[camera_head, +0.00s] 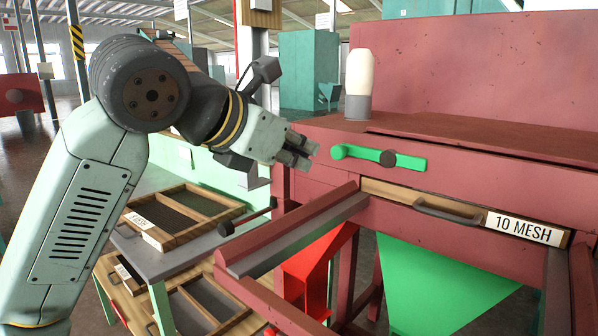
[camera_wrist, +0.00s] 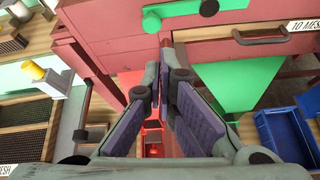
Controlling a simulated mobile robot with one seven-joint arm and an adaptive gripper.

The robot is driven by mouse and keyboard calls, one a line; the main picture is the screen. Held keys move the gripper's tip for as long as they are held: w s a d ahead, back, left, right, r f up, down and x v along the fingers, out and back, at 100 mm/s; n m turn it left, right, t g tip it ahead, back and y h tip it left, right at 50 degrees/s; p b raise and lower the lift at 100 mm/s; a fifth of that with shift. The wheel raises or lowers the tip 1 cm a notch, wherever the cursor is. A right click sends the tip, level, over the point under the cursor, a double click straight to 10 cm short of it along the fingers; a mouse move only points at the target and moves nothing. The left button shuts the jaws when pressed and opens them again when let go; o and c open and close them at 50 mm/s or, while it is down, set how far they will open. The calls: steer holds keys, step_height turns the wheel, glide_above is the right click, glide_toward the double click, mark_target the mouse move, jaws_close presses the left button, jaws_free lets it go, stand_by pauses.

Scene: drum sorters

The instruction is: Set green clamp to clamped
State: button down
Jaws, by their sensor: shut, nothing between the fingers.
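The green clamp (camera_head: 408,161) is a flat bar on a dark round pivot on the front of the red machine (camera_head: 460,75). It lies nearly level, its rounded left end slightly higher than its right in the camera_head view. It also shows at the top of the wrist view (camera_wrist: 178,11). My gripper (camera_head: 306,151) is shut and empty. Its fingertips are left of the clamp's rounded left end and apart from it. In the wrist view my fingers (camera_wrist: 166,50) sit close together below the clamp.
Under the clamp is a wooden-fronted drawer (camera_head: 400,196) labelled 10 MESH, with a dark handle. Red rails (camera_head: 300,218) jut out in front. Framed screens (camera_head: 190,208) lie on a rack at left. A green chute (camera_head: 430,275) and blue bins (camera_wrist: 290,130) are lower down.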

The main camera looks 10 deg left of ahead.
steer(key=shift+w+a+f+y, duration=0.3)
steer(key=shift+a+y, duration=0.2)
steer(key=shift+a, duration=0.1)
steer(key=p+x, duration=0.2)
steer(key=x, duration=0.8)
steer(key=shift+a+r, duration=0.1)
steer(key=shift+r, duration=0.15)
steer(key=shift+r, duration=0.15)
